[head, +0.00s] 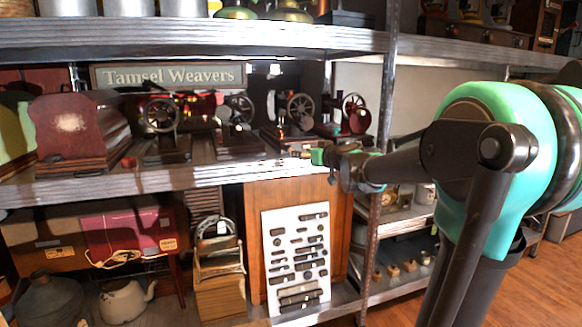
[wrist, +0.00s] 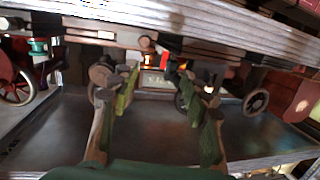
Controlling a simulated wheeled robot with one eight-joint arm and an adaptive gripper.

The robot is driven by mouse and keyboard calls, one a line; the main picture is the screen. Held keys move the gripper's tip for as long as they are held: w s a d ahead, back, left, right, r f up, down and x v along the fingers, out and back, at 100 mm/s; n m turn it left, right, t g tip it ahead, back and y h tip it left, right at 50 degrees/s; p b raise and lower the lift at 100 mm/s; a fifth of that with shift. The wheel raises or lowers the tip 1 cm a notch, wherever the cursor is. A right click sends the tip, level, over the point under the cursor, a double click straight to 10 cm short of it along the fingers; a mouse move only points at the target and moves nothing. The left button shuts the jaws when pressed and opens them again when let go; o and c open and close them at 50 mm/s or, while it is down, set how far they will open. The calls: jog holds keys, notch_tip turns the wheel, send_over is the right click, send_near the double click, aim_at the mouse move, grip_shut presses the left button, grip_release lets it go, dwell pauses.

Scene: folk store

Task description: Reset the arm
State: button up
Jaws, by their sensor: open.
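My gripper (head: 306,155) reaches in from the right at the level of the middle shelf (head: 216,177), in front of the row of dark machines with wheels. In the wrist view my gripper (wrist: 164,84) has its two fingers with green pads spread apart, and no object is held between them. Beyond the fingers, dark machine parts and a small lit pale panel show. My arm extends from the right side of the head view, with its turquoise joint large in front.
Old wheeled machines (head: 161,118) stand under the "Tamsel Weavers" sign (head: 168,75). A metal post (head: 385,100) rises beside my forearm. An upper shelf (head: 200,38) runs overhead. A white board of small dark parts (head: 296,258) leans below. Open wooden floor (head: 520,285) lies at the right.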

jog(key=s+d+f+m+g+h, duration=0.1)
jog(key=s+f+g, duration=0.2)
jog(key=s+f, duration=0.75)
jog(key=s+d+f+g+h, duration=0.1)
jog(key=s+d+f+g, duration=0.15)
jog(key=s+f, duration=0.8)
jog(key=s+d+f+m+g+h, duration=0.2)
jog(key=s+d+f, duration=0.2)
jog(key=s+f, duration=0.3)
jog(key=s+d+f+m+g+h, duration=0.2)
jog(key=s+d+f, duration=0.3)
jog(key=s+f, duration=0.3)
jog(key=shift+s+f+g+h, duration=0.2)
jog(key=shift+g+h, duration=0.15)
jog(key=shift+h, duration=0.45)
